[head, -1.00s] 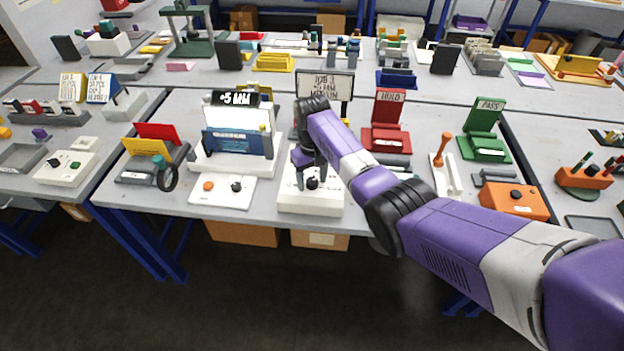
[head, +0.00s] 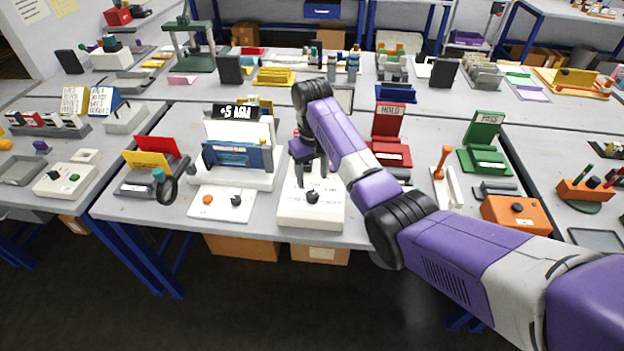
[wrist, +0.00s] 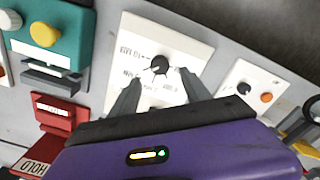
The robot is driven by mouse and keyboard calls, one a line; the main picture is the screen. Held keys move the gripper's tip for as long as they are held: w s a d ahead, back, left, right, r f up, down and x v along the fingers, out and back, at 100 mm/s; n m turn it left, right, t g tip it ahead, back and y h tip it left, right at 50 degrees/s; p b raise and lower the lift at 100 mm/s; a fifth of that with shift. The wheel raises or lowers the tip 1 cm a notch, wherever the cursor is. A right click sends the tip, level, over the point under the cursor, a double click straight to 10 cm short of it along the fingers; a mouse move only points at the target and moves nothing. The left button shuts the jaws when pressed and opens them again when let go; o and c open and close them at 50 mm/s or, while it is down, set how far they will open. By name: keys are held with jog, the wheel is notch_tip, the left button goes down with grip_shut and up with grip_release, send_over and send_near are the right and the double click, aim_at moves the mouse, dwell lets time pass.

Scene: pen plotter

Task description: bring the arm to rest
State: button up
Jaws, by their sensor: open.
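My purple arm reaches in from the lower right in the head view. My gripper (head: 316,172) hangs over the back part of a white box with a black knob (head: 312,197). In the wrist view my gripper (wrist: 160,92) has its two dark fingers spread apart, with nothing between them but the view of the white box (wrist: 190,45). The black knob (wrist: 159,65) lies beyond the fingertips, apart from them. Print beside the knob is too small to read surely.
Left of the box stand a white plate with an orange button (head: 207,200) and a plotter-like stand with a blue panel (head: 237,156). To the right are a red HOLD stand (head: 389,122), an orange lever (head: 441,163), a green PASS stand (head: 484,138) and an orange box (head: 515,214).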

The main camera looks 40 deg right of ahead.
dwell(0.4)
jog(key=w+r+t+h, duration=0.2)
jog(key=w+r+t, duration=0.2)
jog(key=w+t, duration=0.55)
jog(key=s+a+f+t+h, duration=0.1)
jog(key=s+a+t, duration=0.4)
jog(key=a, duration=0.5)
jog(key=s+a+r+n+y+b, duration=0.1)
jog(key=s+a, duration=0.4)
jog(key=s, duration=1)
jog(key=s+a+r+n+y, duration=0.1)
jog(key=s+a, duration=0.4)
jog(key=s, duration=1)
jog(key=s+a+r+n+y+b, duration=0.1)
jog(key=s+a, duration=0.4)
jog(key=s, duration=1)
jog(key=shift+r+n+b, duration=0.3)
jog(key=shift+r, duration=0.55)
